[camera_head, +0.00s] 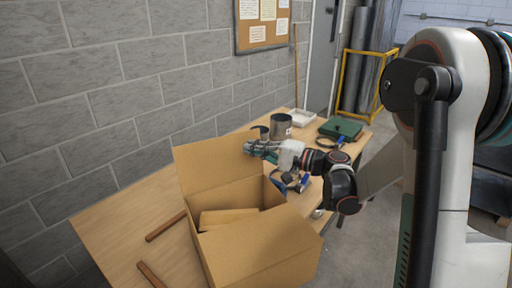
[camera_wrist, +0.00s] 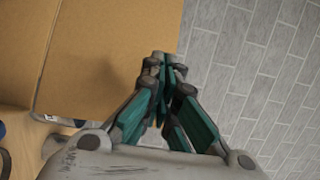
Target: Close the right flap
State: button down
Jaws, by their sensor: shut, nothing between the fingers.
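An open cardboard box (camera_head: 232,190) stands on the wooden table. Its back flap (camera_head: 212,162) stands up and leans outward toward the wall. Its front flap (camera_head: 265,248) is spread outward at the near right side. A shorter cardboard piece (camera_head: 226,217) lies across the opening; I cannot tell whether it is a folded flap or something inside. My gripper (camera_head: 250,148) is shut and empty at the upper right edge of the back flap. In the wrist view, my closed fingertips (camera_wrist: 163,62) are at the edge of a cardboard panel (camera_wrist: 110,50); contact is unclear.
Metal cans (camera_head: 281,126), a green case (camera_head: 340,128) and a white tray (camera_head: 299,117) stand on the table (camera_head: 115,225) behind my gripper. Brown strips (camera_head: 166,225) lie left of the box. A grey block wall (camera_head: 110,90) runs behind the table.

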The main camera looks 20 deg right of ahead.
jog(key=shift+s+a+r+n, duration=0.1)
jog(key=shift+s+a+n, duration=0.15)
jog(key=shift+a+n, duration=0.05)
jog(key=shift+w, duration=0.1)
dwell(1.3)
